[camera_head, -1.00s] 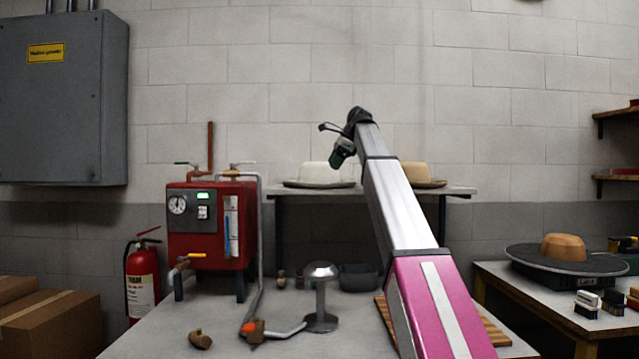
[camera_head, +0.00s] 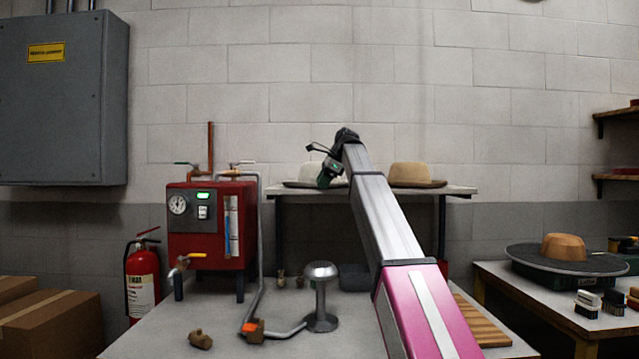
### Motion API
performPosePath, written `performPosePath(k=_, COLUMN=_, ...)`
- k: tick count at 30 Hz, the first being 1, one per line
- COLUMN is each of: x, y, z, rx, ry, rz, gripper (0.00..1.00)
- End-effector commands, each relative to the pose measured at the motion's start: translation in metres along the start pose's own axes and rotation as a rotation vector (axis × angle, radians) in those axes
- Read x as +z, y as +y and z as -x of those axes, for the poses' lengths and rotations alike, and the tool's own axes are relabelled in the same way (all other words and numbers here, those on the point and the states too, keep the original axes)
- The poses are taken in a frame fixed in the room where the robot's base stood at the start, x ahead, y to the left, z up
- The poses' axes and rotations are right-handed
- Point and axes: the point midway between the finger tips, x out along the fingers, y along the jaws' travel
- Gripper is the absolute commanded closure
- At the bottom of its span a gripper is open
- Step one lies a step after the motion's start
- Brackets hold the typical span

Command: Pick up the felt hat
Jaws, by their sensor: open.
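Two brimmed hats lie on the shelf behind the bench. The tan felt hat (camera_head: 411,173) is to the right of my arm and now shows almost whole. The pale hat (camera_head: 306,170) is on the left, partly hidden by the end of my arm. My gripper (camera_head: 325,175) is small and dark at the arm's tip, in front of the pale hat in the picture. It is open, with nothing seen between its fingers. I cannot tell its exact distance from either hat.
A red boiler (camera_head: 211,228) with pipes stands on the left of the bench. A metal dome stand (camera_head: 321,290) rises mid-bench. A slatted wooden board (camera_head: 481,322) lies right of my arm. A side table holds a wooden block on a dark disc (camera_head: 595,263).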

Motion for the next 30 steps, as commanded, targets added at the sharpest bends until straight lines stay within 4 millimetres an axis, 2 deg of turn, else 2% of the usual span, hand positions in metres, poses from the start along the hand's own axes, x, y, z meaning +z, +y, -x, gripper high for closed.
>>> performPosePath(k=1, x=0.000, y=0.000, z=0.000, rx=0.000, ry=0.000, rz=0.000, gripper=0.70)
performPosePath(k=3, x=0.000, y=0.000, z=0.000, rx=0.000, ry=0.000, rz=0.000, gripper=0.93)
performPosePath(k=4, x=0.000, y=0.000, z=0.000, rx=0.000, ry=0.000, rz=0.000, gripper=1.00)
performPosePath(k=20, x=0.000, y=-0.001, z=0.002, rx=0.001, ry=0.001, rz=-0.002, gripper=1.00)
performPosePath(k=26, x=0.009, y=-0.007, z=0.018, rx=-0.001, ry=0.001, rz=0.000, gripper=1.00)
performPosePath(k=30, x=0.021, y=-0.014, z=0.040, rx=-0.001, ry=0.000, rz=0.000, gripper=1.00)
